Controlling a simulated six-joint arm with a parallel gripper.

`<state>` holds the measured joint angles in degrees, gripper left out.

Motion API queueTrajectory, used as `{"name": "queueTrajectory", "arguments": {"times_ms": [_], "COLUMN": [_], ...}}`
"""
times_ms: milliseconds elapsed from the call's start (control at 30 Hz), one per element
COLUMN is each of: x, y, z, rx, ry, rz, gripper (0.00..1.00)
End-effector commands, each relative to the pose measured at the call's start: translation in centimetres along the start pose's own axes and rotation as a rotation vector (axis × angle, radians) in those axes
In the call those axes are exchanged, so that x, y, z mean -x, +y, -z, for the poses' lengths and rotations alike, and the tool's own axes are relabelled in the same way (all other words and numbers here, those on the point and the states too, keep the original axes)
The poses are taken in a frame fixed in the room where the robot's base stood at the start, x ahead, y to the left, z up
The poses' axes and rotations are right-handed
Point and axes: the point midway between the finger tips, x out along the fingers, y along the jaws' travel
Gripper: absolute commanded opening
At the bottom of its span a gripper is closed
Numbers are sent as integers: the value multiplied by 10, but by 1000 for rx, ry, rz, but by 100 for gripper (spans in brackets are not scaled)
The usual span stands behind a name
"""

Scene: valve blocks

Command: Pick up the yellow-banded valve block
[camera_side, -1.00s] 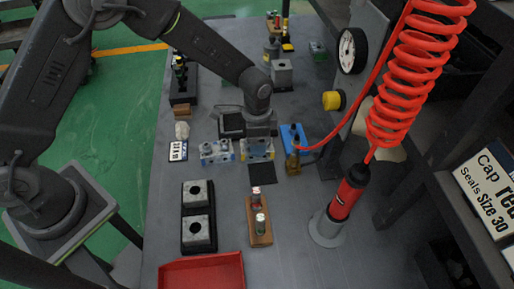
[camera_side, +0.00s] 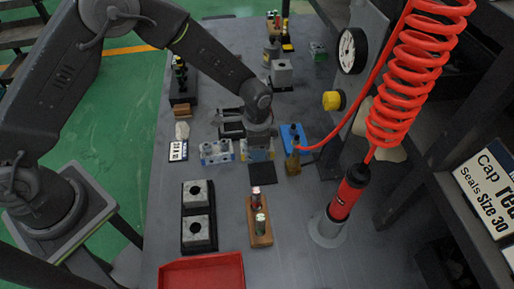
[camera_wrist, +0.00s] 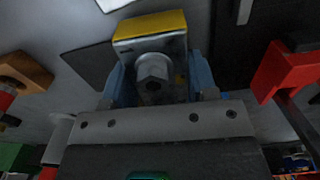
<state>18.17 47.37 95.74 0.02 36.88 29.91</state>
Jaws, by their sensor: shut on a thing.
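The yellow-banded valve block (camera_wrist: 150,25) is grey with a yellow band along one edge and a pale hex fitting on its face. In the wrist view it sits between the two blue fingers of my gripper (camera_wrist: 158,78), which is shut on it. In the side view my gripper (camera_side: 259,143) points down over the block (camera_side: 258,154), hiding most of it. The block is low, just behind a dark square mat (camera_side: 262,173); I cannot tell whether it touches the table.
A grey block with blue parts (camera_side: 216,152) stands close on the left. A blue block with a brass fitting (camera_side: 292,146) stands close on the right. In front are a wooden stand (camera_side: 262,239), a black tray (camera_side: 184,220) with two grey blocks, and a red bin (camera_side: 205,272).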

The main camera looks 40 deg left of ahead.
Motion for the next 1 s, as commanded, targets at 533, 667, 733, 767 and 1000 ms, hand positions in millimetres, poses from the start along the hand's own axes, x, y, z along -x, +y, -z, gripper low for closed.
{"name": "queueTrajectory", "arguments": {"times_ms": [533,667,733,767,1000], "x": [25,48,56,60,87], "y": [-1,-5,-14,-18,-44], "z": [1,-6,-19,-24,-62], "rx": [0,4,6,6,5], "ry": [5,3,2,3,4], "rz": [3,2,1,2,2], "gripper": [15,15,15,15,15]}}
